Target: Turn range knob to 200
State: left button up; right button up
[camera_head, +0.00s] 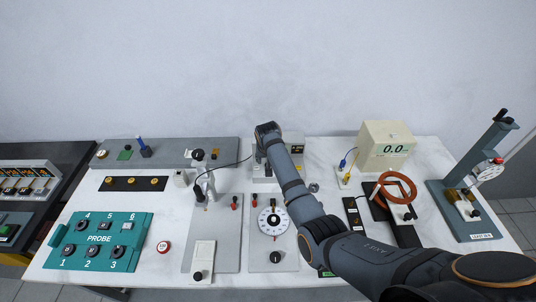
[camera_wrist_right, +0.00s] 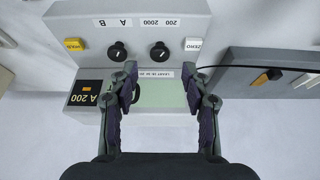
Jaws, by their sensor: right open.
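The range knob (camera_wrist_right: 159,50) is a small black knob on a grey meter box, below a label with 200 and 2000 in the right wrist view. I cannot tell clearly which mark its pointer faces. My right gripper (camera_wrist_right: 159,78) is open, its two fingers apart with the pale green display between them. The knob lies just beyond the fingertips, and no contact shows. In the head view my right gripper (camera_head: 267,130) hangs over the meter box (camera_head: 290,150), which my arm mostly hides. My left gripper is not in view.
A second black knob (camera_wrist_right: 118,52) under an A/B label sits beside the range knob. A yellow button (camera_wrist_right: 74,45) and a white ZERO button (camera_wrist_right: 194,44) flank them. A dark A 200 plate (camera_wrist_right: 86,93) is at left. A grey box with a cable (camera_wrist_right: 265,70) stands close at right.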

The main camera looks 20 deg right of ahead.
jog(key=v, duration=0.7)
jog(key=shift+s+r, duration=0.2)
jog(key=shift+r, duration=0.15)
jog(key=shift+a+f, duration=0.1)
